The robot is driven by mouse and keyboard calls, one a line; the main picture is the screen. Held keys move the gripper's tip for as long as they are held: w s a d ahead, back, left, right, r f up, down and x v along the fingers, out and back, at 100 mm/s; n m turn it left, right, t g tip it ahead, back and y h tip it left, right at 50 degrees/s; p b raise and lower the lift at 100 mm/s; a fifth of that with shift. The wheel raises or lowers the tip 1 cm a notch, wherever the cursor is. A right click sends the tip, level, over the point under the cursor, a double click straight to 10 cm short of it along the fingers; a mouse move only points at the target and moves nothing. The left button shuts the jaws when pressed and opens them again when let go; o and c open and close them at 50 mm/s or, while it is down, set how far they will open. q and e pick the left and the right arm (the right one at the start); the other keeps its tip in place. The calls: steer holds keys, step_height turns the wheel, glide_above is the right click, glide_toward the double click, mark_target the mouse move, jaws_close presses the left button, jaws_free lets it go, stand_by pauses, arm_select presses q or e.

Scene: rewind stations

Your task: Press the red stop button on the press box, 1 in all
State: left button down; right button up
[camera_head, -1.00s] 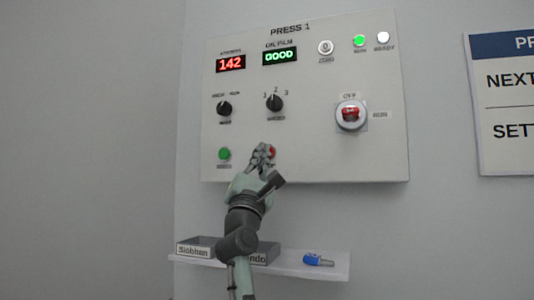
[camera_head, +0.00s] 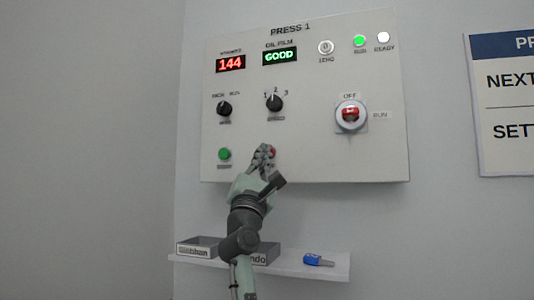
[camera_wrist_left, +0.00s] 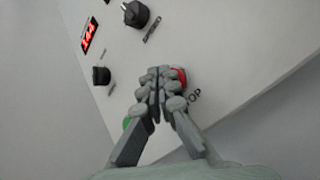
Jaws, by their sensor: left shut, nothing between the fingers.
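The press box (camera_head: 310,150) is a pale panel on the wall, marked PRESS 1. The red stop button (camera_head: 273,152) is low on it and mostly hidden behind my left gripper (camera_head: 264,152). In the left wrist view the red button (camera_wrist_left: 179,76) shows just past the fingertips of my shut, empty left gripper (camera_wrist_left: 158,76), beside the letters "OP". The fingertips are at or very close to the button; I cannot tell whether they touch it. The green RUN lamp (camera_head: 360,41) is lit. The counter (camera_head: 231,63) reads 144. My right gripper is not in view.
A green button (camera_head: 224,154) is left of the stop button. Knobs and a red rotary switch (camera_head: 350,114) sit higher up. Below, a shelf (camera_head: 290,265) holds labelled grey trays (camera_head: 196,247) and a blue-headed key-like item (camera_head: 313,259). A wall sign (camera_head: 505,105) hangs right.

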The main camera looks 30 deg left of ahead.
arm_select(q)
steer(key=shift+w, duration=0.4)
stand_by(0.4)
steer(key=shift+s, duration=0.15)
steer(key=shift+s+d+p, duration=0.1)
steer(key=shift+s+p, duration=0.2)
steer(key=shift+s, duration=0.35)
steer(key=s, duration=0.2)
steer(key=s+d+p, duration=0.1)
steer(key=s, duration=0.2)
steer(key=shift+d, duration=0.1)
